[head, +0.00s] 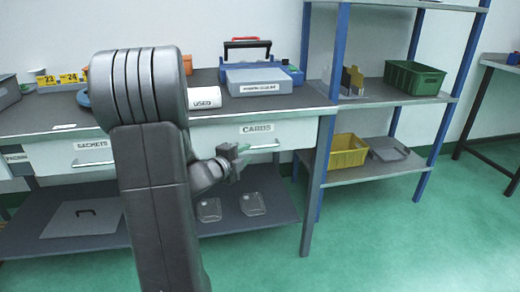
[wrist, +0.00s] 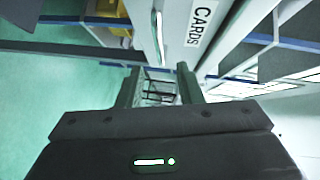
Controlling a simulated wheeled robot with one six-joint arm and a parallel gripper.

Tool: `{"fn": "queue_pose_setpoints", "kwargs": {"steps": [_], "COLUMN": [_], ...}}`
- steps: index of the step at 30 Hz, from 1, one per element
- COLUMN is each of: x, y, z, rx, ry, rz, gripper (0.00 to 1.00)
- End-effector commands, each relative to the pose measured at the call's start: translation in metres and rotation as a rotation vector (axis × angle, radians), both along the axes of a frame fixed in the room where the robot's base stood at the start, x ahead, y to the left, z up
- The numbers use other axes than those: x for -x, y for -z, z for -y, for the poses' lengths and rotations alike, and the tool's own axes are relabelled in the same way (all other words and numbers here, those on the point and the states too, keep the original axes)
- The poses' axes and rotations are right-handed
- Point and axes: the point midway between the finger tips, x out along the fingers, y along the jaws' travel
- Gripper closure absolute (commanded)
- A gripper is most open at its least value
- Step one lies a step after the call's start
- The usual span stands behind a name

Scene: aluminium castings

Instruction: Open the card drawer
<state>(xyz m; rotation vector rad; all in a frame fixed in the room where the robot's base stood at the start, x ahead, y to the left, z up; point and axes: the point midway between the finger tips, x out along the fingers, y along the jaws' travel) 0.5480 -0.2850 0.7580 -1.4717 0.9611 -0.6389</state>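The card drawer (head: 212,140) is a white front under the workbench top, labelled CARDS, and looks shut, flush with the bench. Its pale bar handle (head: 262,146) is below the label. In the wrist view the drawer front (wrist: 190,12) stands on end, with the handle (wrist: 158,30) as a bright upright bar left of the label. My gripper (head: 240,156) is in front of the drawer near the handle's left end. In the wrist view my gripper (wrist: 159,72) is open, with nothing held. The handle appears beyond the fingertips, roughly in line with the gap; contact is not visible.
A SACHETS drawer (head: 75,158) is to the left. The lower shelf (head: 235,226) holds clear trays. A blue-post rack (head: 385,98) with green and yellow bins stands right of the bench. The green floor (head: 400,240) in front is clear.

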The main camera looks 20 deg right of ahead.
Motion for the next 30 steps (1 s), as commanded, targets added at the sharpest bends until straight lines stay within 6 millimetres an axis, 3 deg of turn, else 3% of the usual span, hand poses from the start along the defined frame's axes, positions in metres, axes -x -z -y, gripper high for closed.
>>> {"fn": "queue_pose_setpoints", "kwargs": {"steps": [6,12,26,30], "x": [-0.023,-0.039,-0.045,-0.045], "y": [0.009,0.012,0.013,0.013], "z": [0.042,0.066,0.076,0.076], "rx": [0.001,0.001,0.001,0.001], "ry": [0.003,0.0,-0.002,-0.002], "rz": [-0.001,-0.001,-0.002,-0.002], "gripper": [0.67,0.67,0.67,0.95]}}
